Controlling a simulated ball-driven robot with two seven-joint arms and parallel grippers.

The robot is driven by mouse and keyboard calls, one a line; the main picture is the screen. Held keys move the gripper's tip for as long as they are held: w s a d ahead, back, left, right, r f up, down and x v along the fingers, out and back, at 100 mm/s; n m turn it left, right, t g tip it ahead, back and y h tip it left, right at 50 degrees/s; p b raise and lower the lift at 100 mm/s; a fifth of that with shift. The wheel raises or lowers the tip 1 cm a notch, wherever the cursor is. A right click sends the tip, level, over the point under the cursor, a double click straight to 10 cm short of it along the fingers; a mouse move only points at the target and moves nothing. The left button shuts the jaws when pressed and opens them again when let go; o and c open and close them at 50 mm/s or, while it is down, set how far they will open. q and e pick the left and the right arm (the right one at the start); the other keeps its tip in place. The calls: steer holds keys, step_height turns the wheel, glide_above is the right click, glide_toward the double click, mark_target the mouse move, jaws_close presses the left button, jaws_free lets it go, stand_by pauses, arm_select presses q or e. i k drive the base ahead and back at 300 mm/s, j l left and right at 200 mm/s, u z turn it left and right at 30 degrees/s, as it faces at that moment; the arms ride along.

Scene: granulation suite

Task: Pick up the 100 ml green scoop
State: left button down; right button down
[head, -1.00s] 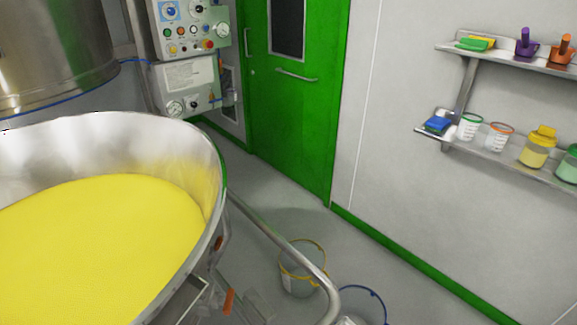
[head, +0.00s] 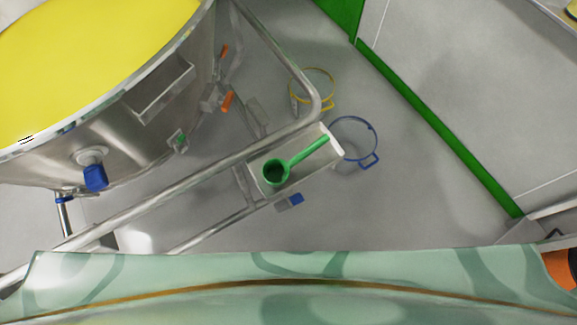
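A green scoop (head: 277,172) with a round cup and a long straight handle lies in a small pale open tray (head: 322,157). The tray is fixed by the metal rail of the steel vessel's frame. The cup is at the tray's left end and the handle points up and right to the far end. No volume marking can be read on it. Neither of my grippers is in view.
A steel vessel (head: 130,135) full of yellow material stands at upper left, with a tubular rail (head: 200,165) beside it. Yellow-rimmed (head: 318,72) and blue-rimmed (head: 345,125) buckets stand on the floor beyond the tray. Grey floor lies open at right.

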mark_target(276, 171)
steer(key=l+u, duration=0.25)
steer(key=l, duration=0.15)
steer(key=k+l+u, duration=0.25)
steer(key=l, duration=0.15)
steer(key=l+u, duration=0.25)
steer(key=l, duration=0.15)
steer(key=k+l+u, duration=0.25)
